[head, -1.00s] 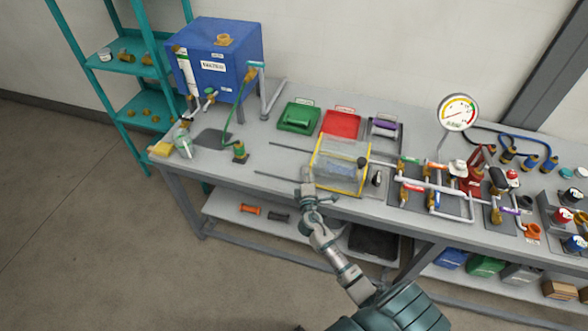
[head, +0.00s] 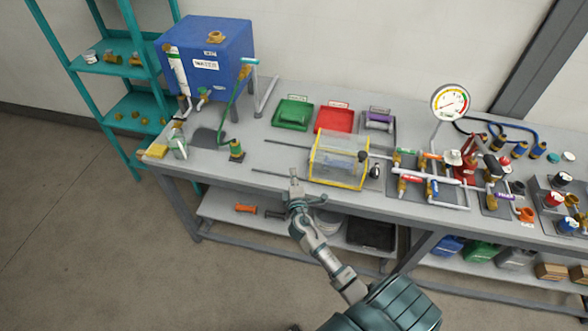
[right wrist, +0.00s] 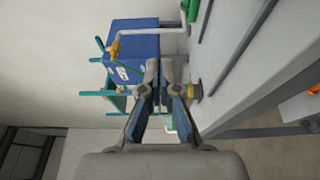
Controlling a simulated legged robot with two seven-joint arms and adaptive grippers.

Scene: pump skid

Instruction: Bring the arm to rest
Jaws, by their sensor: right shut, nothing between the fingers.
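My right arm reaches up from the bottom right in the head view. Its gripper (head: 294,178) is at the front edge of the grey bench (head: 215,165), just left of the clear yellow-edged guard box (head: 338,160). In the right wrist view the gripper (right wrist: 159,68) shows with its fingertips close together and nothing between them. Beyond the fingers in that view is the blue water tank (right wrist: 135,45). My left gripper is not in view.
The bench holds the blue tank (head: 205,55), a green tray (head: 292,113), a red tray (head: 334,118), a pressure gauge (head: 451,102) and pipework at right. A teal shelf (head: 105,68) stands at left. Open floor (head: 80,220) lies in front.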

